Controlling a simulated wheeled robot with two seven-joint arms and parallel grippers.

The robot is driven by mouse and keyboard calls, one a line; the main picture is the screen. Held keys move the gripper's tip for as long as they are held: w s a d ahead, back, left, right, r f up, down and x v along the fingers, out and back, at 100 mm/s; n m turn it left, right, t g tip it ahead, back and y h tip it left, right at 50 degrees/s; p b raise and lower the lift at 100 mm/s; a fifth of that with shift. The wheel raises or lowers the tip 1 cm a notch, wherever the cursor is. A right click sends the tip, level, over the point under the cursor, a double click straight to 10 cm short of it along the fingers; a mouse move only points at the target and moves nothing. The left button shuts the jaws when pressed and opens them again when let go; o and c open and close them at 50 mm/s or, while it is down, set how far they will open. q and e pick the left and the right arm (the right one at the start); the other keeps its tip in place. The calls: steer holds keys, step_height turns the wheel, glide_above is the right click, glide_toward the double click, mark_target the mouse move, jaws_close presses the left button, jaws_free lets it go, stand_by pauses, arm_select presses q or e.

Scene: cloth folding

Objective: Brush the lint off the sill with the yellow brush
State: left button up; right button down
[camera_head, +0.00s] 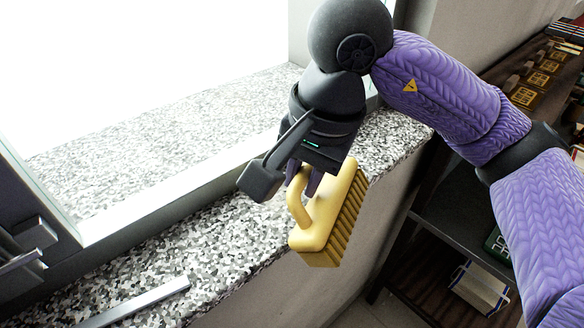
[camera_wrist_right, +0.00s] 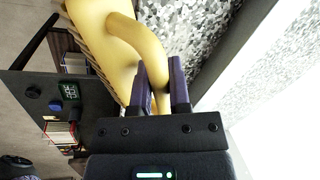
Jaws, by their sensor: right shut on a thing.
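The yellow brush (camera_head: 318,232) has a looped handle and a row of yellow bristles facing right, away from the window. My right gripper (camera_head: 305,182) is shut on its handle; in the wrist view the purple fingers (camera_wrist_right: 160,92) sit at the handle of the brush (camera_wrist_right: 105,30). The brush is at the front edge of the speckled grey sill (camera_head: 215,240), partly beyond it; I cannot tell whether it touches. The sill also shows in the wrist view (camera_wrist_right: 195,25). I cannot pick out lint against the speckles. My left gripper does not show.
A bright window with a grey frame (camera_head: 160,205) stands along the sill. A flat metal strip (camera_head: 140,302) lies on the sill at lower left. Dark window fittings (camera_head: 25,240) are at far left. A dark shelf (camera_head: 455,232) with books and boxes is below right.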

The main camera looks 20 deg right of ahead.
steer(key=shift+r+p, duration=1.95)
steer(key=shift+r, duration=1.05)
step_height(320, 180, up, 3)
steer(key=shift+r+p, duration=0.1)
steer(key=shift+p, duration=0.95)
